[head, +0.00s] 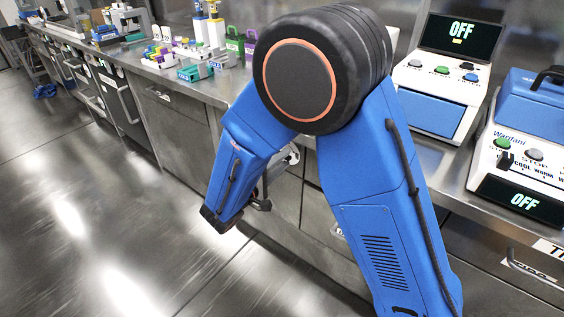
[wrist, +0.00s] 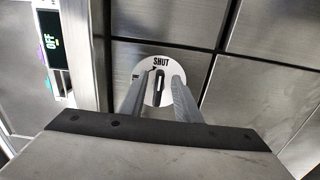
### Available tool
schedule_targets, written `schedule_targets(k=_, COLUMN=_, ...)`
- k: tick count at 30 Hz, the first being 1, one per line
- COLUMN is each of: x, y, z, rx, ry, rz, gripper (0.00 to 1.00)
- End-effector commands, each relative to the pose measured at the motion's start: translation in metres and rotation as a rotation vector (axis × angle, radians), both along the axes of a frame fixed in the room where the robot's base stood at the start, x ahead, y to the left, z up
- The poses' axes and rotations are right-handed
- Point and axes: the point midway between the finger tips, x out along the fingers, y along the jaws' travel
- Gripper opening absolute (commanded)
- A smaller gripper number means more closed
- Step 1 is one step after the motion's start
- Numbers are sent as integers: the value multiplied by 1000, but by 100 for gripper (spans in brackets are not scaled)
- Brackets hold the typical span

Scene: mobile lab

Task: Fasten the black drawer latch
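The black drawer latch (wrist: 159,82) is a narrow upright bar on a round white plate (wrist: 166,64) on the metal drawer fronts in the wrist view. The word SHUT is printed at the plate's top. Another mark at its left is mostly hidden by a finger. My gripper (wrist: 159,94) is open, its two grey fingers apart on either side of the latch. I cannot tell if they touch it. In the head view my gripper (head: 268,192) shows partly behind my blue arm, close to the cabinet front. The latch is hidden there.
The steel counter (head: 205,88) runs above the drawers. On it stand a blue-and-white device (head: 436,83) and another device (head: 522,150), both reading OFF. Small coloured racks (head: 195,72) are at the left. A drawer handle (head: 530,268) sticks out at lower right.

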Motion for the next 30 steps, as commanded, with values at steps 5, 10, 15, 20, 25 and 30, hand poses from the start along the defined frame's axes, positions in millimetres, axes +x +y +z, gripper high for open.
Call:
schedule_targets(k=5, x=-13, y=12, z=0, rx=0, ry=0, rz=4, gripper=30)
schedule_targets(k=10, x=-36, y=30, z=0, rx=0, ry=0, rz=4, gripper=30)
schedule_targets(k=15, x=-60, y=49, z=0, rx=-1, ry=-1, rz=4, gripper=30)
schedule_targets(k=20, x=-83, y=66, z=0, rx=0, ry=0, rz=4, gripper=30)
schedule_targets(k=25, x=-107, y=85, z=0, rx=1, ry=0, rz=4, gripper=30)
schedule_targets(k=30, x=-125, y=98, z=0, rx=0, ry=0, rz=2, gripper=30)
